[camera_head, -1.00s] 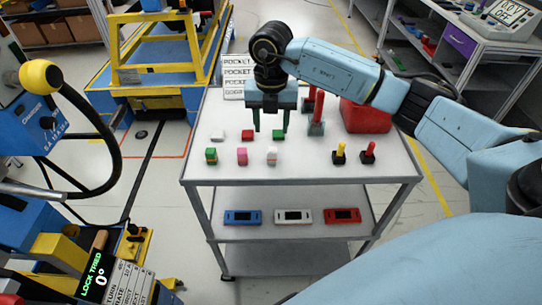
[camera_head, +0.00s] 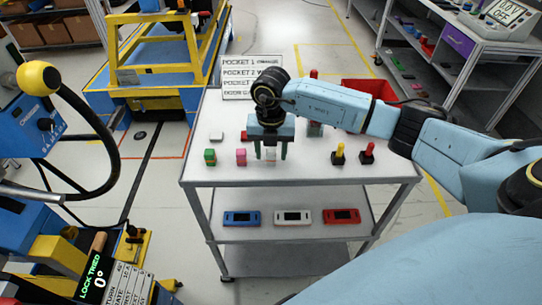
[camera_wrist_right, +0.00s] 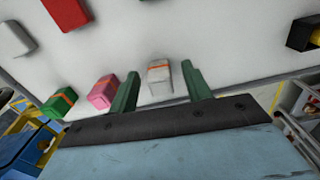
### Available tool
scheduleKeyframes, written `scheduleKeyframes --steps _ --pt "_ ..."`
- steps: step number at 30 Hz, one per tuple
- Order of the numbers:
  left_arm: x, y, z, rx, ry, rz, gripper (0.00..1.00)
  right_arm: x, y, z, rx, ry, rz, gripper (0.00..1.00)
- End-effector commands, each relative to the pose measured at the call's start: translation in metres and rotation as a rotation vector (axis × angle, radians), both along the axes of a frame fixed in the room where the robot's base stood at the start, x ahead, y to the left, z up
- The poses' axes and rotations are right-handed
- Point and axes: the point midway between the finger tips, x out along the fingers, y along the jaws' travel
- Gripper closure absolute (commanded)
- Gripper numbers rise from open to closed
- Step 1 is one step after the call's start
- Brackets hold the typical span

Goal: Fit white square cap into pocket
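A small white block with an orange stripe (camera_head: 271,158) stands near the front of the table; it also shows in the wrist view (camera_wrist_right: 160,80). My right gripper (camera_head: 271,152) is open above and around it, one finger on each side. In the wrist view the right gripper's green fingers (camera_wrist_right: 160,70) show a gap on both sides of the block. A flat white piece (camera_head: 217,136) lies further left on the table, and in the wrist view (camera_wrist_right: 16,38). I cannot tell which is the square cap. No pocket is clearly identifiable. My left gripper is out of view.
A pink block (camera_head: 241,156) and a green block (camera_head: 210,157) stand left of the gripper. Yellow (camera_head: 340,153) and red (camera_head: 367,152) knobbed pieces stand right. A pocket sign (camera_head: 250,77) and red bin (camera_head: 370,89) are behind. Coloured units lie on the lower shelf (camera_head: 270,235).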

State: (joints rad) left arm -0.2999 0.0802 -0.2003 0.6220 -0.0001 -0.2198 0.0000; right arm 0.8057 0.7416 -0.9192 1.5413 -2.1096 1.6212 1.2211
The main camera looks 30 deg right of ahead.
Motion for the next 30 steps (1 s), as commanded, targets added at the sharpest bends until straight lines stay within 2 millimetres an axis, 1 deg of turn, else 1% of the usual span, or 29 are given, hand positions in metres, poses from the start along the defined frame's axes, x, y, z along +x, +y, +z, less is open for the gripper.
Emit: scheduleKeyframes --steps 1,9,10,11,17,20,23,30 --pt "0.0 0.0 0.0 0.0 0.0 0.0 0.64 0.0 0.0 0.0 0.0 0.0 0.0 0.57" --pt "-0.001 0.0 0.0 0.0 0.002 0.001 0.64 0.0 0.0 0.001 0.0 0.0 0.0 0.93" --pt "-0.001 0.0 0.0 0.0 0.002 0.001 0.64 0.0 0.0 0.001 0.0 0.0 0.0 0.97" --pt "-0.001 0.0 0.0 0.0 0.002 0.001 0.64 0.0 0.0 0.001 0.0 0.0 0.0 0.98" --pt "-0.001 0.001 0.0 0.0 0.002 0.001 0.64 0.0 0.0 0.002 -0.001 -0.001 0.0 0.98" --pt "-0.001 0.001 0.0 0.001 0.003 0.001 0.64 0.001 0.0 0.009 0.0 -0.003 -0.001 0.98" --pt "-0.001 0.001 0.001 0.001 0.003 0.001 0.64 0.001 0.0 0.024 0.001 -0.004 0.0 0.98" --pt "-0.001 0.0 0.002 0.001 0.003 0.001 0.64 0.001 0.0 0.073 0.001 -0.004 0.0 0.98"
